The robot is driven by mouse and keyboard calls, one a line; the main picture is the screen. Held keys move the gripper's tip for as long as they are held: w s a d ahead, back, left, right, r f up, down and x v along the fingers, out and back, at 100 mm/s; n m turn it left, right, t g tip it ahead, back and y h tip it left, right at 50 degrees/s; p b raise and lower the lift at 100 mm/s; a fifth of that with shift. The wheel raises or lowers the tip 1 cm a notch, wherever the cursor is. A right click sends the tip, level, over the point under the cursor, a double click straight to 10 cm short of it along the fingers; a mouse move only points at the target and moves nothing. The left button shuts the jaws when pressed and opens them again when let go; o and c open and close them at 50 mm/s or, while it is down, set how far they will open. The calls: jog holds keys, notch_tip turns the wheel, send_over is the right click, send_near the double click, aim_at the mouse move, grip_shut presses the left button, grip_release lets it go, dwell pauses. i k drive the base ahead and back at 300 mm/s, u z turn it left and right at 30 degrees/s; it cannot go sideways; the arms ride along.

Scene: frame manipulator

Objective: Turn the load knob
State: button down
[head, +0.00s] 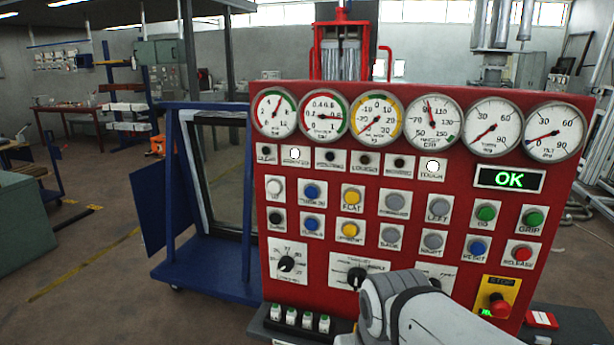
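A black rotary knob (287,264) sits on a white plate with numbers around it, at the lower left of the red control panel (385,165). The small label under it looks like the load label, but it is hard to read. A second black knob (357,276) sits on a white plate to its right, with my arm close in front of that plate's lower right. My grey and white arm rises from the bottom edge, right of both knobs in the picture. My gripper's fingers do not show.
Several round gauges line the panel's top, above rows of push buttons and a green OK display (509,179). A red emergency stop (499,305) is at lower right. Small switches (291,317) stand on a ledge below the knobs. A blue frame cart (205,260) stands left of the panel.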

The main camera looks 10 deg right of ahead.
aim_at(287, 264)
jog(key=z, duration=1.5)
jog(key=k, duration=1.6)
jog(key=u, duration=0.65)
jog(key=i, duration=1)
jog(key=u, duration=0.05)
